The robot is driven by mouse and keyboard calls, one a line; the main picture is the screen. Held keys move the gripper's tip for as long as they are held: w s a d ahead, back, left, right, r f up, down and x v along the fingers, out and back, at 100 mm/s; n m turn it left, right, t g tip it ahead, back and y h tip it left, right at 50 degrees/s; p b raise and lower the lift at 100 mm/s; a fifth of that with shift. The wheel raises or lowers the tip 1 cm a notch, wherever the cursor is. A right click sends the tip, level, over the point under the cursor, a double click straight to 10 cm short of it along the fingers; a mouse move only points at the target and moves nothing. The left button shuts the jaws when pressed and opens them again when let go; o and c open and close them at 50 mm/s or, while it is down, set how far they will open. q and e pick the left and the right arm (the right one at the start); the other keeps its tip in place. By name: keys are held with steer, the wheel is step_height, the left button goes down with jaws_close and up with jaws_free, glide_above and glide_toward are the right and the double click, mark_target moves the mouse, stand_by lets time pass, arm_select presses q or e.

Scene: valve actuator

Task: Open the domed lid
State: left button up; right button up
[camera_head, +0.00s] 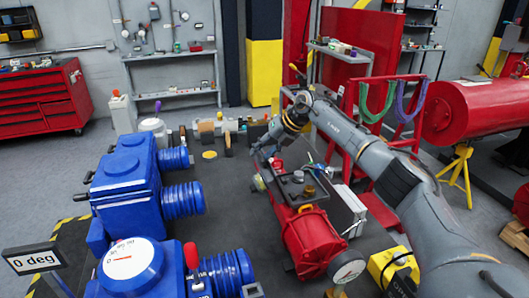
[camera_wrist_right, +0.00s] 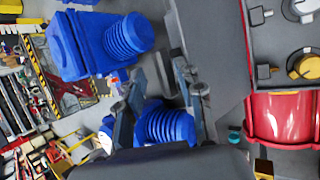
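A white, rounded cap (camera_head: 153,126) stands behind the blue housing at the back left in the head view. A round white dial cover (camera_head: 132,261) with a red pointer sits on the nearest blue actuator (camera_head: 185,270). I cannot tell for sure which of them is the domed lid. My right gripper (camera_head: 262,143) is beyond the red actuator, right of the blue units and apart from both white round parts. In the right wrist view its two fingers (camera_wrist_right: 160,72) are spread with nothing between the tips. My left gripper is out of view.
A red actuator (camera_head: 306,240) with knobs on top lies on the dark table (camera_head: 228,212). Blue ribbed cylinders (camera_head: 183,200) stick out to the right of the blue housings. A "0 deg" sign (camera_head: 34,258) stands at the left. The table between blue and red units is clear.

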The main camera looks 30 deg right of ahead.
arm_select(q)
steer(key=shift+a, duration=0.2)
arm_select(e)
steer(key=shift+f, duration=0.1)
steer(key=shift+s+d, duration=0.1)
steer(key=shift+d, duration=0.05)
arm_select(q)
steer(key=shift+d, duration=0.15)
arm_select(e)
steer(key=v, duration=1.2)
